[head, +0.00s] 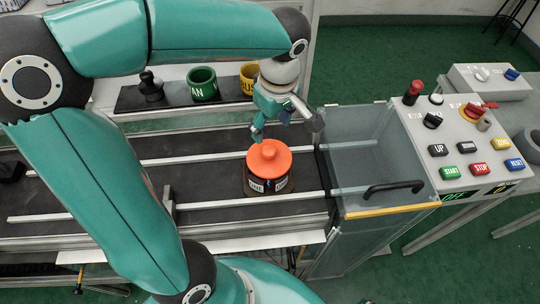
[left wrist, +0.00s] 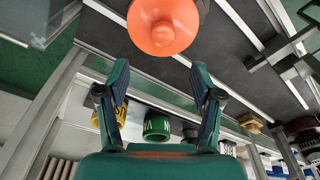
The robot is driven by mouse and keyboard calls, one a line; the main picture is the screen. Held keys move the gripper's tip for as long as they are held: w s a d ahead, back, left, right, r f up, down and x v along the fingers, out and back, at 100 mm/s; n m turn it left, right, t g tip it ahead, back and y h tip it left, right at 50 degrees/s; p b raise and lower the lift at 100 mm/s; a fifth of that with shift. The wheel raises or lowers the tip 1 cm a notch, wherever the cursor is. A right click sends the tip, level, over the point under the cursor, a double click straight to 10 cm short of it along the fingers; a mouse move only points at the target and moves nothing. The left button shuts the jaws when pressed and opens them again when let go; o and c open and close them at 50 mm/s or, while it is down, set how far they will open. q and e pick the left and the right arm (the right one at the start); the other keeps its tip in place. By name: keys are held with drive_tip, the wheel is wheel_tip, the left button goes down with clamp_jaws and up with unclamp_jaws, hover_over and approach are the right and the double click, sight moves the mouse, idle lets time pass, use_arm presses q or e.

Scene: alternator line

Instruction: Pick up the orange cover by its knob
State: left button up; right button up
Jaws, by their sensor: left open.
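The orange cover (head: 268,160) is round with a knob on top. It sits on a dark labelled unit (head: 281,184) on the conveyor belt in the head view. In the left wrist view the orange cover (left wrist: 163,25) is at the top centre, beyond the fingertips. My left gripper (head: 285,127) is just behind and above the cover, apart from it. In the left wrist view my left gripper (left wrist: 160,80) has its two fingers wide apart with nothing between them. My right gripper does not show.
Behind the belt, a shelf holds a black part (head: 150,87), a green ring (head: 203,84) and a yellow ring (head: 249,77). Right of the cover stands a clear-walled box (head: 371,150) with a black handle (head: 394,188). A button panel (head: 462,150) is further right.

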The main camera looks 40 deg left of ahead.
sight(269, 150)
use_arm(q)
drive_tip(key=f, duration=0.4)
drive_tip(key=shift+a+f, duration=0.1)
drive_tip(key=shift+a, duration=0.1)
drive_tip(key=shift+s+f, duration=0.2)
drive_tip(key=shift+f, duration=2.45)
drive_tip(key=shift+c, duration=0.3)
drive_tip(key=shift+d, duration=0.1)
clamp_jaws()
